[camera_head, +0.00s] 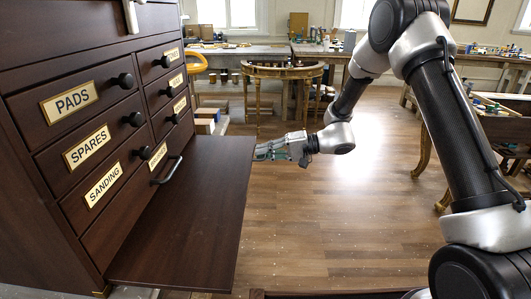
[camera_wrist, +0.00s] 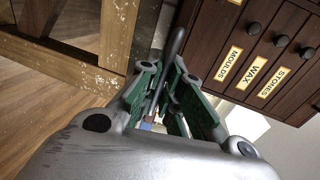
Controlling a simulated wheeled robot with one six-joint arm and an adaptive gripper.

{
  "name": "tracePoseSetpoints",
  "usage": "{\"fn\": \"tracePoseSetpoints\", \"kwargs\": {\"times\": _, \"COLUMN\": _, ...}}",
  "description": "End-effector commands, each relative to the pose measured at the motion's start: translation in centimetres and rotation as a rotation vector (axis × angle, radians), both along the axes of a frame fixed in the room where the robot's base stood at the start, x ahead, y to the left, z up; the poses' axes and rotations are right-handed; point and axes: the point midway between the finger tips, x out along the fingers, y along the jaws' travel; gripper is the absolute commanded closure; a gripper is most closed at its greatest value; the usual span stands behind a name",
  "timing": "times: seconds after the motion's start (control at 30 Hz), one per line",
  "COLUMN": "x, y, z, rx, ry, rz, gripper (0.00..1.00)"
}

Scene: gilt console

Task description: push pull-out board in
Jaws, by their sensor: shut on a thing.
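The pull-out board (camera_head: 190,215) is a flat dark brown panel that stands well out to the right from the dark wood cabinet (camera_head: 60,185) in the head view. My gripper (camera_head: 262,151) is at the board's outer edge, near its far corner. In the wrist view, my gripper's green-padded fingers (camera_wrist: 168,95) lie on both sides of a thin dark strip (camera_wrist: 175,45), which looks like the board seen edge-on. The fingers are shut on it. The exact contact is partly hidden by the fingers.
The cabinet has several labelled drawers with round knobs, and a black bar handle (camera_head: 167,171) near the board's inner edge. A gilt-legged table (camera_head: 283,72) and workbenches stand at the back. Open wooden floor (camera_head: 325,225) lies to the board's right.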

Motion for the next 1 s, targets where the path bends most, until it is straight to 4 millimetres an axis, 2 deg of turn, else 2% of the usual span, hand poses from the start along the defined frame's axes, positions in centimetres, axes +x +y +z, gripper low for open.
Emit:
{"fn": "tracePoseSetpoints", "kwargs": {"times": 0.17, "x": 0.0, "y": 2.6, "z": -0.1, "rx": -0.001, "ry": 0.001, "rz": 0.003, "gripper": 1.0}}
{"fn": "tracePoseSetpoints", "kwargs": {"times": 0.7, "x": 0.4, "y": 17.4, "z": -0.1, "rx": -0.001, "ry": 0.0, "rz": 0.004, "gripper": 1.0}}
{"fn": "tracePoseSetpoints", "kwargs": {"times": 0.83, "x": 0.6, "y": 19.7, "z": -0.1, "rx": -0.001, "ry": 0.0, "rz": 0.002, "gripper": 1.0}}
{"fn": "tracePoseSetpoints", "kwargs": {"times": 1.0, "x": 0.7, "y": 21.5, "z": -0.1, "rx": -0.002, "ry": 0.001, "rz": 0.002, "gripper": 1.0}}
